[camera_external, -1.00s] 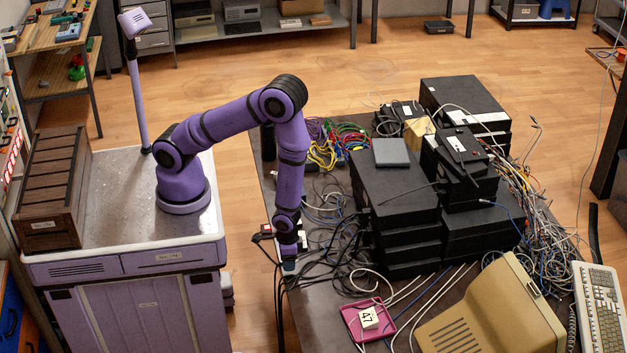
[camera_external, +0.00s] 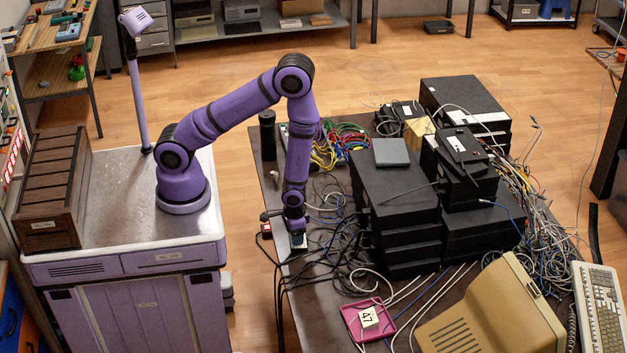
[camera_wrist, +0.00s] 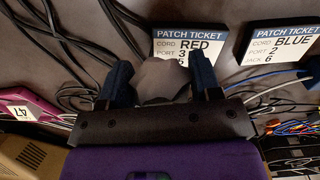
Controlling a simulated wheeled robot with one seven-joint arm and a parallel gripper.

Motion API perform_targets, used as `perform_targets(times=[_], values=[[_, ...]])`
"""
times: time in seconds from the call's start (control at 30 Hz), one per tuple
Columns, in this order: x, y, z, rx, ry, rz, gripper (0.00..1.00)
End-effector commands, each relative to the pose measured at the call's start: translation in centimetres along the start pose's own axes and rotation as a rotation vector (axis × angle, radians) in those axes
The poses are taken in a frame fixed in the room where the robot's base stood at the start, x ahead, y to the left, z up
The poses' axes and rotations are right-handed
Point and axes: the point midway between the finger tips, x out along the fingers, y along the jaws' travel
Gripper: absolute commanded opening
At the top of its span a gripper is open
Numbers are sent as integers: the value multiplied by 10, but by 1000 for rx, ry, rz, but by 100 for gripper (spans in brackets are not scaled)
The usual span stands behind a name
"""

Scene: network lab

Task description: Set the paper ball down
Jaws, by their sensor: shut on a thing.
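My gripper (camera_wrist: 162,76) has its two blue fingers on either side of a grey, crumpled paper ball (camera_wrist: 160,84) in the wrist view, and is shut on it. Part of the ball is hidden behind the gripper's dark body. In the external view my gripper (camera_external: 297,241) is low at the near left part of the cable-strewn table, and the ball cannot be made out there. Whether the ball touches the table I cannot tell.
A RED patch ticket (camera_wrist: 184,40) lies just beyond the ball, and a BLUE patch ticket (camera_wrist: 280,45) is to its right. Loose black cables surround the spot. Stacked black boxes (camera_external: 395,220) stand to the right.

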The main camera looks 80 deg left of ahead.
Motion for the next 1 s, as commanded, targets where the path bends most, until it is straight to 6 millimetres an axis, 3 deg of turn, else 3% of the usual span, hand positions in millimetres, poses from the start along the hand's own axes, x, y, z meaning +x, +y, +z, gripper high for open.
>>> perform_targets(times=[0.6,1.0], values=[[13,52,-118,-1,2,1,37],[21,63,-143,-1,-2,-1,37]])
